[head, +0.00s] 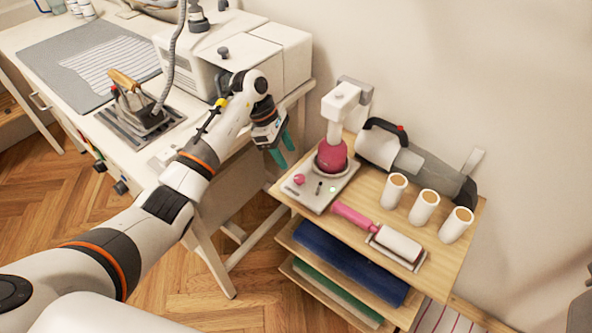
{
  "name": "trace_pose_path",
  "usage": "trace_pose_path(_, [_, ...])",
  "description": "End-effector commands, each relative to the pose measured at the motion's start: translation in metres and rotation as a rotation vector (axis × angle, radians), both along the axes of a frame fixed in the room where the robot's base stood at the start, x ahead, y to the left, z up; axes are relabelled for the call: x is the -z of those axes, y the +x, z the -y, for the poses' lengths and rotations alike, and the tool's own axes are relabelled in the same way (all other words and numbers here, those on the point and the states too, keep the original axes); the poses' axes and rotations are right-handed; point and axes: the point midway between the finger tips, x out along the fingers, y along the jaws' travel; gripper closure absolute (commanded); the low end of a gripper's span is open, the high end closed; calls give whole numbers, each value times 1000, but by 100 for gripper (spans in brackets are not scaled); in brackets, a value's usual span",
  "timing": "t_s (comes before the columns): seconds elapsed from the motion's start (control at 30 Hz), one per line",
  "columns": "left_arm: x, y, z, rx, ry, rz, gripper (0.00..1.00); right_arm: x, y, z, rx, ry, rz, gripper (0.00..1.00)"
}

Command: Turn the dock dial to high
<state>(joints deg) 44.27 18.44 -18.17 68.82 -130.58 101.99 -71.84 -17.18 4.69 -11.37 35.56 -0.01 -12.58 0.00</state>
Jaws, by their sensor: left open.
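A small pink knob (299,179) sits on the light base plate (320,199) of a white stand device (340,101) on the wooden shelf unit. Beside the knob are a dark slot and a small pale light; any setting marks are too small to read. A round pink part (331,156) sits under the device's arm. Two dark knobs (121,187) are also on the front of the white table. I cannot tell for certain which one is the dock dial. My left gripper (281,151) has teal fingers, open and empty, above and left of the pink knob, apart from it. My right gripper is not in view.
On the white table (60,106) are an iron (136,103) with a hose and a white machine (259,58). The wall stands close behind.

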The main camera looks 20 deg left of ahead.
Motion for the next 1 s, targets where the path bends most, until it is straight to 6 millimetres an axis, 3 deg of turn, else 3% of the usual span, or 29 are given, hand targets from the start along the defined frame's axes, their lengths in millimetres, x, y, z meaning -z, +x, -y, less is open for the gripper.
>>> trace_pose_path(0.2, [41,0,19,1,-4,-4,48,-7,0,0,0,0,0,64])
trace_pose_path(0.4, [64,1,28,-1,-4,0,48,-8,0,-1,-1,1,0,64])
trace_pose_path(0.8, [73,1,31,0,-2,1,48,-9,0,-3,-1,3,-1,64])
trace_pose_path(1.0, [72,1,30,0,-2,1,79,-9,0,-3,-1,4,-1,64])
